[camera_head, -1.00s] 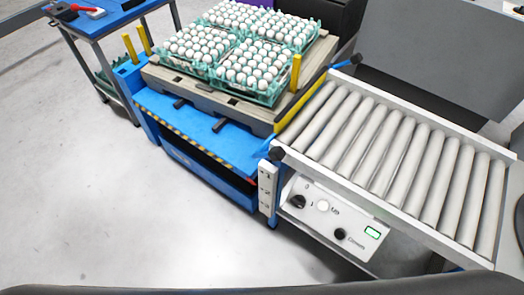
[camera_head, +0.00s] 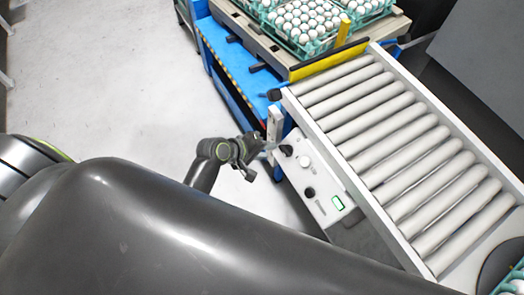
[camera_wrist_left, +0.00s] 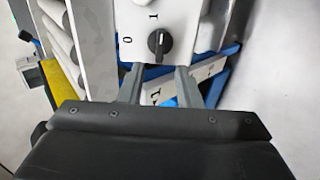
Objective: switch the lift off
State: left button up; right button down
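The white control panel (camera_head: 322,180) is on the front of the roller conveyor. The black rotary knob (camera_wrist_left: 158,41) on it has a white mark pointing up toward the "1" label, with "0" to its left in the left wrist view. In the head view the lift knob (camera_head: 286,150) shows just beyond my fingertips. My left gripper (camera_wrist_left: 160,72) is open, with its two fingers apart below the knob and nothing visible between them. In the head view my left gripper (camera_head: 268,148) is by the panel's upper left corner. My right gripper is not in view.
A white button (camera_head: 305,161), a second dark knob (camera_head: 309,192) and a green display (camera_head: 338,202) are also on the panel. The conveyor rollers (camera_head: 390,140) lie to the right. Egg trays (camera_head: 310,45) rest on the blue lift behind. The floor at left is clear.

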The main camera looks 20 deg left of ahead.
aim_at(282, 151)
pick_arm(q)
jog(key=b+x, duration=0.4)
jog(key=x, duration=0.3)
jog(key=shift+w+d+f, duration=0.3)
jog(key=shift+f, duration=0.1)
